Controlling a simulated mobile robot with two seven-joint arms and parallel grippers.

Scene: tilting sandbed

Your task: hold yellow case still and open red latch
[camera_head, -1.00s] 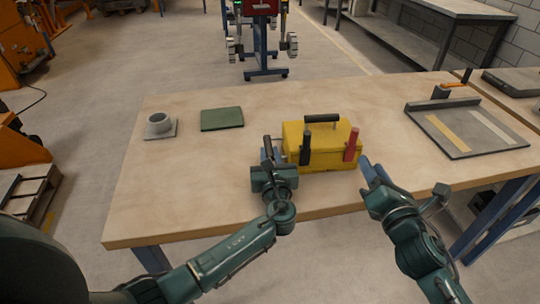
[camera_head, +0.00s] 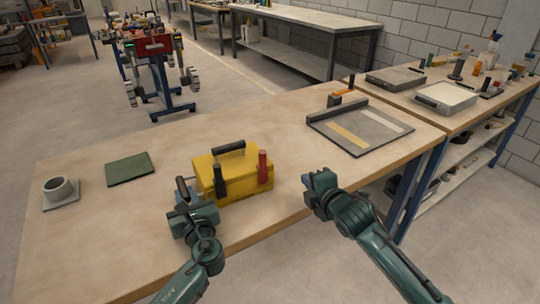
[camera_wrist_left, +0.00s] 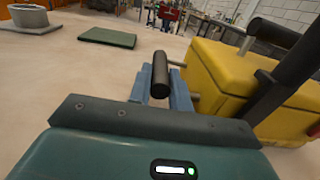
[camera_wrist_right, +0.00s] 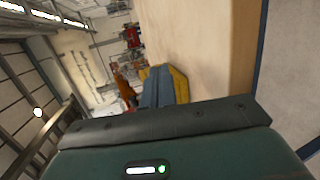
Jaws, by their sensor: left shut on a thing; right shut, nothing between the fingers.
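The yellow case (camera_head: 235,184) stands on the wooden table, with a black top handle (camera_head: 228,147). On its front, the red latch (camera_head: 263,168) stands upright at the right and a black latch (camera_head: 218,181) at the left. My left gripper (camera_head: 186,194) is shut on the black side handle (camera_wrist_left: 160,74) at the case's left; the case also shows in the left wrist view (camera_wrist_left: 222,75). My right gripper (camera_head: 314,184) is shut and empty, right of the red latch and apart from it. In the right wrist view its fingers (camera_wrist_right: 157,86) partly hide the case (camera_wrist_right: 180,84).
A grey cup-like fitting (camera_head: 60,189) and a green mat (camera_head: 129,168) lie left on the table (camera_head: 120,230). A grey tray (camera_head: 358,127) with two strips lies at the right. The table between the case and tray is clear.

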